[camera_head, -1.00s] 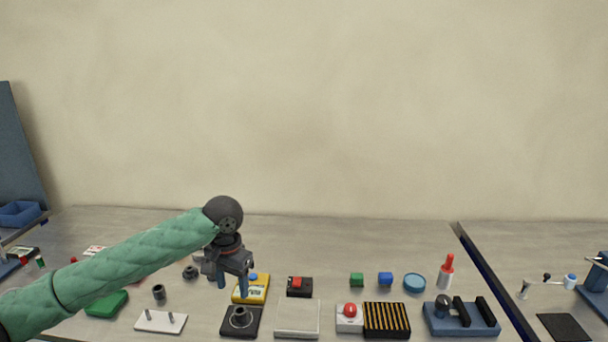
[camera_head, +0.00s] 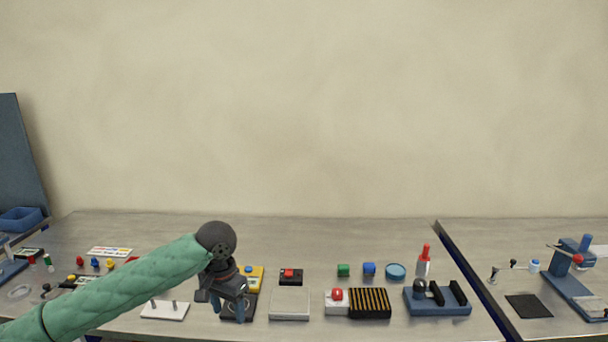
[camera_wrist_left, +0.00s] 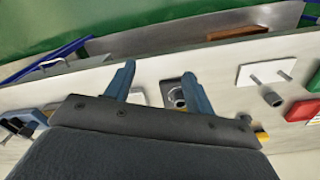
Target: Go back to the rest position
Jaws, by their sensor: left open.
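My left gripper (camera_head: 230,308) is in the head view at the lower left of centre, on its green-sleeved arm, with its blue fingers pointing down. It is open and empty. It hangs over a black square base (camera_head: 238,313) and hides part of it. In the left wrist view the two blue fingers of the gripper (camera_wrist_left: 158,78) stand wide apart. Behind the right finger there, the base with its round grey fitting (camera_wrist_left: 176,97) shows partly covered. My right gripper is not in view.
On the grey table (camera_head: 350,235) stand a white two-peg plate (camera_head: 165,310), a yellow device (camera_head: 253,274), a red-button box (camera_head: 291,277), a white panel (camera_head: 289,305), a striped black block (camera_head: 370,303) and a blue fixture (camera_head: 437,301). A second table lies right. The table's back strip is clear.

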